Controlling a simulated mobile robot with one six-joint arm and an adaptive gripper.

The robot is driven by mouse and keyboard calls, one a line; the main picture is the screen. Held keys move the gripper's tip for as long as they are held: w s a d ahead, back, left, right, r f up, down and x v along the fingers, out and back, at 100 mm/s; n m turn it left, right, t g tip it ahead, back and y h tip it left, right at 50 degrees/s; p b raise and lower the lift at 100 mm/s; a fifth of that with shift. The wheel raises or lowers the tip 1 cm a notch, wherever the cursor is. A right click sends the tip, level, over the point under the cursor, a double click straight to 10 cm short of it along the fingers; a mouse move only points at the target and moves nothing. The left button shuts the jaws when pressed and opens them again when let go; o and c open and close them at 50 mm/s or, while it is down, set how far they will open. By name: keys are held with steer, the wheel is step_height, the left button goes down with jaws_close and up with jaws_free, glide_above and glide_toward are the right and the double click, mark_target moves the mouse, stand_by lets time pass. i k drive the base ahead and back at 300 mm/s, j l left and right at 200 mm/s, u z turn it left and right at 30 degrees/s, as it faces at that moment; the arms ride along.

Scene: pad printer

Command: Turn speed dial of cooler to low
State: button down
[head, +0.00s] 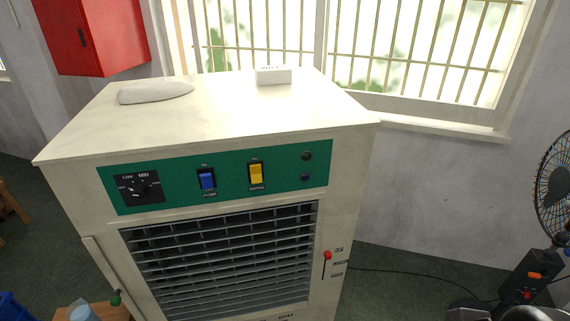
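The cooler (350,150) is a large cream box with a green control panel (230,160) on its upper front. The black speed dial (138,189) is at the panel's left end. It has white markings around it; LOW seems to be at its upper left and MID at its top. The dial is too small to tell which mark its pointer is at. A blue pump switch (207,179) and a yellow switch (256,173) are to the right of the dial. I do not see my gripper in the head view.
A grey louvred grille (225,260) fills the front below the panel, with a red slider (327,255) beside it. A fan (553,185) stands at the right. A red box (95,35) hangs at the upper left. A small wooden table (115,310) is at the lower left.

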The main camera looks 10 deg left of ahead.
mark_target(140, 190)
steer(key=u, duration=1.75)
